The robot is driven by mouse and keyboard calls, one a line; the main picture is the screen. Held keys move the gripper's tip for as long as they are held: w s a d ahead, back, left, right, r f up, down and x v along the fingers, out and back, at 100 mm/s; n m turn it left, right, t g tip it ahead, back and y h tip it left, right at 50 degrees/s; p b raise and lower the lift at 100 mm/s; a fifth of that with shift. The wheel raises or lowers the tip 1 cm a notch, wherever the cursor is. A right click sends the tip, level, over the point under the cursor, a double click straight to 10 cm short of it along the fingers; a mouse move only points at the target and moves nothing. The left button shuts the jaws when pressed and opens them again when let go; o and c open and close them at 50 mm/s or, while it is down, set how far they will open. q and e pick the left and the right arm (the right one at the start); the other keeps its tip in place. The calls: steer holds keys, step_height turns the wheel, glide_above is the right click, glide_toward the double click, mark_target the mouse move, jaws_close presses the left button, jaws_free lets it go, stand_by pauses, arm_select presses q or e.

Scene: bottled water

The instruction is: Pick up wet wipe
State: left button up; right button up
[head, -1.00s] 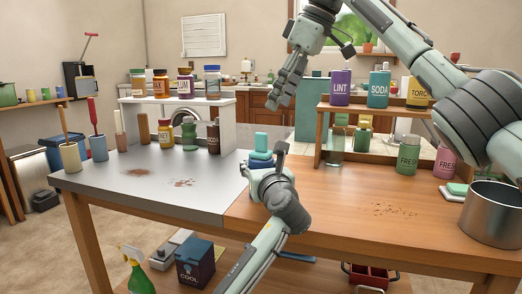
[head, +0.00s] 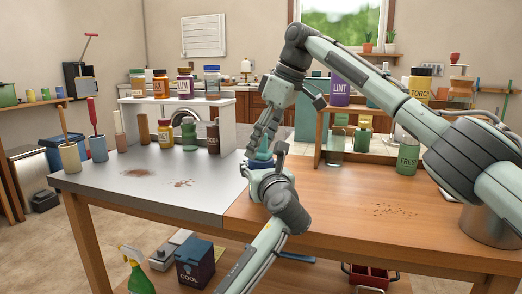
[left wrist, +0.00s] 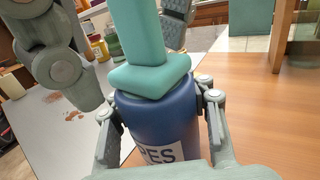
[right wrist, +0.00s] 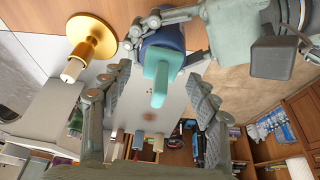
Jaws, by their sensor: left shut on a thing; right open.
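A dark blue round container (left wrist: 160,112) with a white label ending in "PES" is held upright in my left gripper (left wrist: 158,125), one finger on each side. A teal wet wipe (left wrist: 150,40) sticks up from its top; it also shows in the right wrist view (right wrist: 162,80). In the head view my left gripper (head: 264,172) hides most of the container. My right gripper (head: 262,138) comes down from above. In the right wrist view its fingers (right wrist: 158,85) are spread on either side of the wipe, with gaps visible.
A metal pot (head: 488,226) stands at the right table edge, partly behind my right arm. Shelves with bottles stand behind, including a purple LINT bottle (head: 340,90) and a green FRESH bottle (head: 407,156). Brown crumbs (head: 394,211) lie on clear wood.

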steer(key=shift+c, duration=0.4)
steer(key=c, duration=0.7)
step_height(320, 180, up, 10)
steer(key=shift+f, duration=0.1)
arm_select(q)
steer(key=o, duration=1.4)
steer(key=shift+c, duration=0.2)
